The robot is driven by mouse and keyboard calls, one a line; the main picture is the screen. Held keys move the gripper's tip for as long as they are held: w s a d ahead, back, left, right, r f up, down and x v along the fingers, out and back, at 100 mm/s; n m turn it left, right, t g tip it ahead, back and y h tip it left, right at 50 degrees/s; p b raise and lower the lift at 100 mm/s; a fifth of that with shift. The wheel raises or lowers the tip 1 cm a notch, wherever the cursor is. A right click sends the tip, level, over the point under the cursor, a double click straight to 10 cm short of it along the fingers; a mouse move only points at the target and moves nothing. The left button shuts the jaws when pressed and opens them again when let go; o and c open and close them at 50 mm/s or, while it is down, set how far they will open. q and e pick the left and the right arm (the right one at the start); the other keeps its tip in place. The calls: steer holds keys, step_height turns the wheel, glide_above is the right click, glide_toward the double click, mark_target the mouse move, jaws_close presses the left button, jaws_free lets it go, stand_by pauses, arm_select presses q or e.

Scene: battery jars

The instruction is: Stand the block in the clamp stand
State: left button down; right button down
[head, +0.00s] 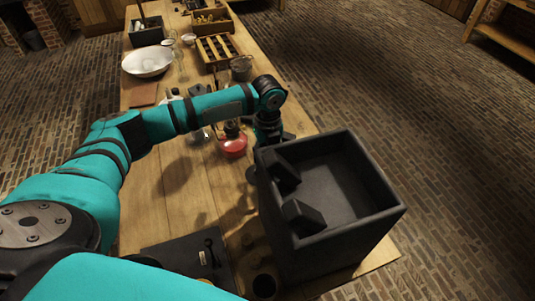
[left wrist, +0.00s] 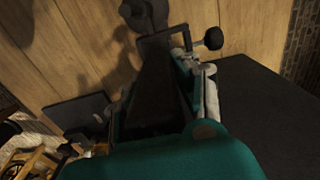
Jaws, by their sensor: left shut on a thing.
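My left gripper (head: 268,135) reaches down over the table just past the far left side of the black box. In the left wrist view my left gripper (left wrist: 163,110) is shut on a dark block (left wrist: 158,85), which lies between its teal fingers in shadow. Just beyond the block is a dark frame with a round knob (left wrist: 213,38), which looks like the clamp stand. I cannot tell whether the block touches it or is inside it. In the head view the arm and the box hide the block. My right gripper is not in view.
The high-walled black box (head: 350,240) stands at the table's right edge with dark blocks inside. A black plate (head: 185,257) lies near the front. A white bowl (head: 148,61) and crates stand farther back.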

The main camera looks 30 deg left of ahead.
arm_select(q)
steer(key=shift+r, duration=0.1)
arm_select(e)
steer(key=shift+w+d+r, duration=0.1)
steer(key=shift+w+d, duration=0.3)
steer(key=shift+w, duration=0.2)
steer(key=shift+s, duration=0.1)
arm_select(q)
steer(key=shift+f+p, duration=0.3)
steer(key=shift+p, duration=0.05)
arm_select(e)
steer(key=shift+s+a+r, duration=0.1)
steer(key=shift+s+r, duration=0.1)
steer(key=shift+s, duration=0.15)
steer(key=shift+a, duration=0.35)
arm_select(q)
steer(key=shift+p, duration=0.35)
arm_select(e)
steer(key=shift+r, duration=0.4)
arm_select(q)
steer(key=shift+f, duration=0.1)
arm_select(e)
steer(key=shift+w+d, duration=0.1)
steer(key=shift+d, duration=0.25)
arm_select(q)
steer(key=shift+f, duration=0.8)
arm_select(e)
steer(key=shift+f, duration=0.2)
